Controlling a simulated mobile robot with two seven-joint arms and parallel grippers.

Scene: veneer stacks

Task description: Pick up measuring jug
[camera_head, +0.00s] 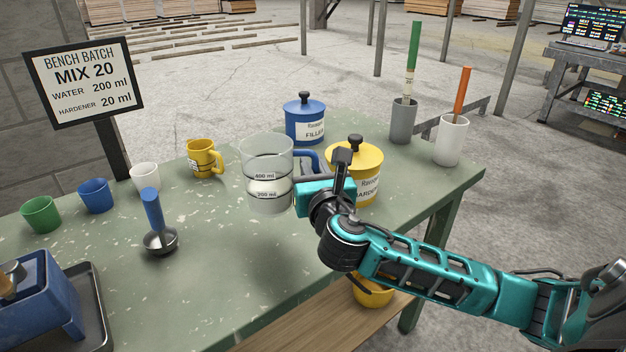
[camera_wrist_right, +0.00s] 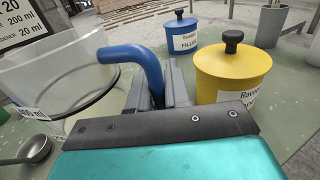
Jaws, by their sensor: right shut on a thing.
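The clear measuring jug (camera_head: 267,167) stands upright at the middle of the green bench, with 400 ml and 200 ml marks and a blue handle (camera_head: 307,158) on its right. My right gripper (camera_head: 303,187) is at the handle side of the jug. In the right wrist view, the right gripper (camera_wrist_right: 160,92) is shut on the blue handle (camera_wrist_right: 140,58), and the clear wall of the jug (camera_wrist_right: 55,70) is at left. Whether the jug's base touches the bench is hard to tell. My left gripper is not in view.
A yellow hardener canister (camera_head: 362,163) stands close to the right of the gripper, and a blue filler canister (camera_head: 305,119) stands behind. A yellow mug (camera_head: 204,158), a ladle (camera_head: 158,232) and small cups are at left.

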